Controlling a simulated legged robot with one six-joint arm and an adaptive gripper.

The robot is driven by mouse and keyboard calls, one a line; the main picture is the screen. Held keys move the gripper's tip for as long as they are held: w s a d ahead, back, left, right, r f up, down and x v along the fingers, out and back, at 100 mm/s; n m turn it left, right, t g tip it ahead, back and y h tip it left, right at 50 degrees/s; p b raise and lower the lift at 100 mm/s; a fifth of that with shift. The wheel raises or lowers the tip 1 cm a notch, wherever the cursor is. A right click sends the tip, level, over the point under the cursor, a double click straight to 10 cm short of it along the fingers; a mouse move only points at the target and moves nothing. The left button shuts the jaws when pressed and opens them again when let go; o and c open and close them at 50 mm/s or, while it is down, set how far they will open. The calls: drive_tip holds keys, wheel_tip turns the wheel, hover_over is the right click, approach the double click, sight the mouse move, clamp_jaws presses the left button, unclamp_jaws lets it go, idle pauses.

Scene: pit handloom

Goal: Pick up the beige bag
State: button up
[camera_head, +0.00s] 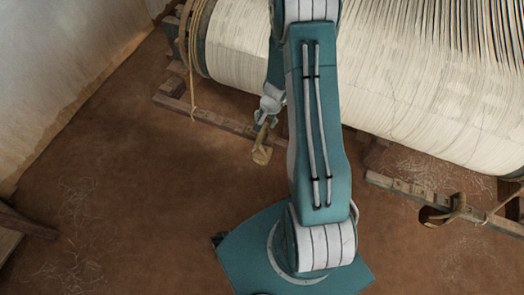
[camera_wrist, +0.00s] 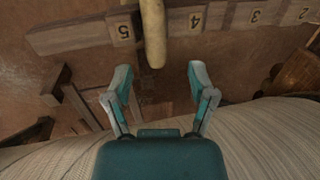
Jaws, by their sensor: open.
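A small tan-beige thing that looks like the bag (camera_head: 262,153) shows in the head view, just below my gripper (camera_head: 266,119), by a low wooden beam. In the wrist view, a pale beige, long rounded shape (camera_wrist: 153,32) comes down from the top edge across the beam. It appears to be the same bag, but its full outline is cut off. My gripper (camera_wrist: 160,76) has its two fingers spread wide, with the lower end of the beige shape just beyond the gap between them. Nothing is held. Whether a finger touches the bag cannot be told.
A large cream warp roll (camera_head: 400,90) of the loom fills the upper right. The wooden beam (camera_wrist: 75,38) carries numbered blocks. Brown floor (camera_head: 130,150) is open at the left, below a pale wall (camera_head: 60,60).

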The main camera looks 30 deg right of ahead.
sight(264, 127)
drive_tip(key=f, duration=0.4)
drive_tip(key=shift+w+a+f, duration=0.1)
drive_tip(key=shift+a+f, duration=0.05)
drive_tip(key=shift+a, duration=0.05)
drive_tip(key=shift+w+f, duration=0.1)
drive_tip(key=shift+f, duration=0.25)
drive_tip(key=shift+a, duration=0.15)
clamp_jaws()
